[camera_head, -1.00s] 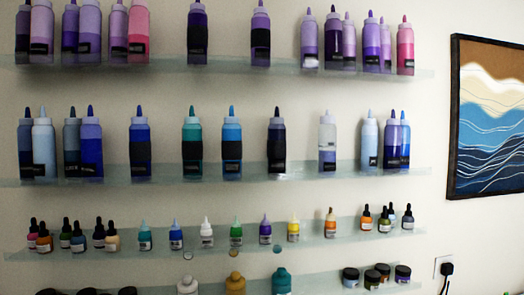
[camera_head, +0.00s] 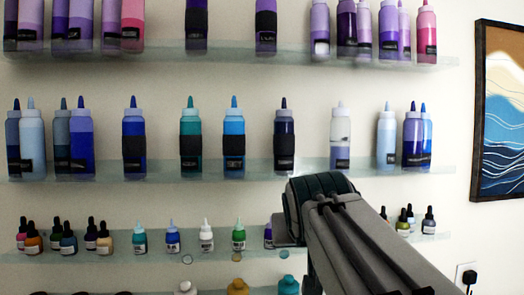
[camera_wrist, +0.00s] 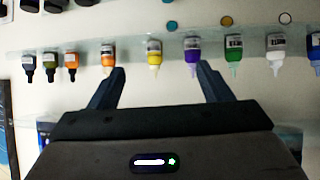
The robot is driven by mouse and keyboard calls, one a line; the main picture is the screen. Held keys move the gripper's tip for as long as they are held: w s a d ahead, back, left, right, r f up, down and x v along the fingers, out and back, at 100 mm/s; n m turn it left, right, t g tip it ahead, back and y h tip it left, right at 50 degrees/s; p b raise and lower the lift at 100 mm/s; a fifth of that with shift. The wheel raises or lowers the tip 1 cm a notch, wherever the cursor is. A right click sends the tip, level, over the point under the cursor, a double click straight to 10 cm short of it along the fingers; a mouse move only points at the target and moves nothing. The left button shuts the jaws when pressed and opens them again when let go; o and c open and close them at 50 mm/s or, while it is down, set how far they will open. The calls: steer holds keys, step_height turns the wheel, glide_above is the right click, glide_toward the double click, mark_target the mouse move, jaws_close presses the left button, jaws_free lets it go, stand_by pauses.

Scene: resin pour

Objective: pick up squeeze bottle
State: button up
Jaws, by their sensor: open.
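Squeeze bottles stand upright in rows on wall shelves; which one the task means I cannot tell. The large ones include a teal bottle (camera_head: 191,140), a blue bottle (camera_head: 234,140) and a dark navy bottle (camera_head: 284,140). Small ones on the lower shelf include a green bottle (camera_head: 238,236). The wrist view appears upside down. There my gripper (camera_wrist: 160,78) is open and empty, with a yellow bottle (camera_wrist: 154,55) and a purple bottle (camera_wrist: 192,54) beyond and between its fingers. In the head view my arm hides part of the lower shelf.
Glass shelves (camera_head: 100,256) run along the wall, with dropper bottles (camera_head: 68,238) at the lower left. A framed wave picture (camera_head: 503,110) hangs at the right. A plug (camera_head: 469,278) sits in the wall below it. The wall between shelves is bare.

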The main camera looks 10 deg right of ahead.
mark_target(284, 142)
steer(key=w+a+r+t, duration=0.1)
steer(key=w+r+t, duration=0.15)
steer(key=r, duration=0.65)
steer(key=w+a+r+t, duration=0.1)
steer(key=r+t, duration=0.2)
steer(key=r, duration=0.7)
steer(key=shift+m+g+h, duration=0.25)
steer(key=shift+m+h, duration=0.05)
steer(key=shift+h, duration=0.1)
steer(key=p+x, duration=0.2)
steer(key=x, duration=0.5)
steer(key=shift+w+d, duration=0.1)
steer(key=shift+w, duration=0.15)
steer(key=shift+a+f+p+x, duration=0.15)
steer(key=shift+p+x, duration=0.4)
steer(key=shift+x, duration=0.45)
steer(key=shift+a+f+p+x, duration=0.1)
steer(key=shift+p+x, duration=0.45)
steer(key=shift+x, duration=0.5)
steer(key=shift+a+f+p+x, duration=0.15)
steer(key=shift+p+x, duration=0.4)
steer(key=shift+x, duration=0.45)
steer(key=shift+r, duration=0.1)
steer(key=shift+c, duration=0.3)
steer(key=c, duration=1.1)
steer(key=shift+r, duration=0.15)
